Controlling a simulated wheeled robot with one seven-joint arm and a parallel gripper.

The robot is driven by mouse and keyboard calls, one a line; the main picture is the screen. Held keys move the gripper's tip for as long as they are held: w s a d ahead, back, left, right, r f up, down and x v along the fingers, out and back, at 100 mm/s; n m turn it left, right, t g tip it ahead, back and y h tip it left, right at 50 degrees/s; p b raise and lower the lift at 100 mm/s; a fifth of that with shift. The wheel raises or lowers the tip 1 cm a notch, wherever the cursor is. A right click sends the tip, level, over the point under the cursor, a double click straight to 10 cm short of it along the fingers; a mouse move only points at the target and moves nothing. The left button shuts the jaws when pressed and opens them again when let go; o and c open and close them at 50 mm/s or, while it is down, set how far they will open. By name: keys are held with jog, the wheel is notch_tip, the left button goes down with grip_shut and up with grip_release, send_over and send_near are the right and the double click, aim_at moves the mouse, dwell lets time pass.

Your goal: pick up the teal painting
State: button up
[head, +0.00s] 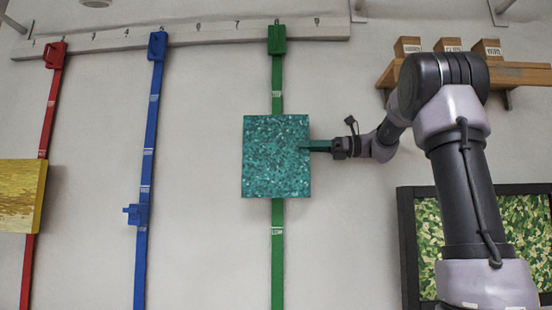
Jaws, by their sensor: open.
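The teal painting (276,157) is a speckled, nearly square panel. It hangs in front of a green vertical strip (278,245) on the wall, near the middle of the head view. My gripper (312,147) reaches in from the right at the painting's right edge. Its fingers look teal or dark against the edge, and their tips are at or just over the painting's right side. I cannot tell whether they touch it. The gripper is open.
A red strip (42,190) with a yellow painting (20,195) and a blue strip (144,180) with a bracket (136,214) are at left. A numbered white rail (180,35) runs above. At right are a wooden shelf (520,74) with small boxes and a dark-framed green picture (429,222).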

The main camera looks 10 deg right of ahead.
aim_at(296, 148)
jog(key=a, duration=0.3)
jog(key=shift+w+a+f, duration=0.1)
jog(key=shift+w, duration=0.2)
grip_shut()
dwell(1.2)
